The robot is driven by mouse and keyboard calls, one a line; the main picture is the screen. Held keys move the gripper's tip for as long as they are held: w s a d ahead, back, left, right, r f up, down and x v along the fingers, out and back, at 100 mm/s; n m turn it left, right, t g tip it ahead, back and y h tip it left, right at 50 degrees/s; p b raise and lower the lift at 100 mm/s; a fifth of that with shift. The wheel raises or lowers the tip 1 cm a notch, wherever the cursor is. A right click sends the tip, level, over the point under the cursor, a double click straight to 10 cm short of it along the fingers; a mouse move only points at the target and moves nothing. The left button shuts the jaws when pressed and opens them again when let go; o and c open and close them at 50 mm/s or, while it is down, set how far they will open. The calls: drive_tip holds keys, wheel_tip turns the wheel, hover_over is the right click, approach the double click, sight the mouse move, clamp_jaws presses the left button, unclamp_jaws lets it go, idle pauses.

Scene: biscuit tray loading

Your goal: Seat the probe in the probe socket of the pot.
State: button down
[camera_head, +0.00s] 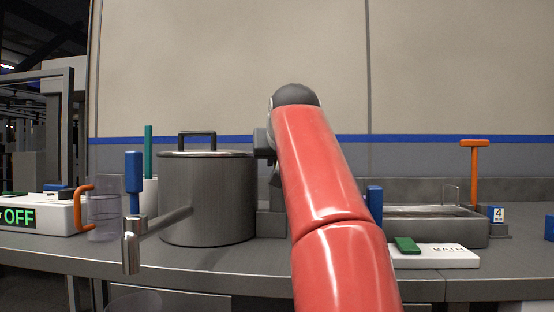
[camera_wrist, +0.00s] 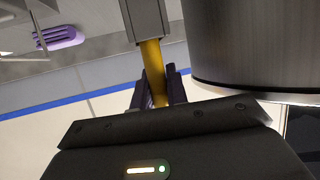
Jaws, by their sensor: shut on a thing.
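The pot (camera_head: 207,205) is a grey metal cylinder with a lid and dark handle, left of my red arm in the head view. Its curved wall fills the upper right of the wrist view (camera_wrist: 250,45). In the wrist view my gripper (camera_wrist: 160,92) is shut on a yellow rod with a grey block at its end, which I take for the probe (camera_wrist: 152,56). The probe is beside the pot wall, with a gap between them in that picture. My arm hides the gripper and probe in the head view. I cannot make out the probe socket.
A spout with a blue handle (camera_head: 134,180) juts from the pot's front left. A clear beaker (camera_head: 104,220) and an OFF sign (camera_head: 18,216) stand farther left. A grey bath (camera_head: 435,230), orange T-handle (camera_head: 474,170) and white BATH plate (camera_head: 440,257) are at right.

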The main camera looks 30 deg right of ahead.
drive_tip(key=shift+f+b, duration=0.65)
drive_tip(key=shift+f, duration=0.15)
drive_tip(key=c, duration=1.3)
unclamp_jaws()
drive_tip(key=v, duration=0.8)
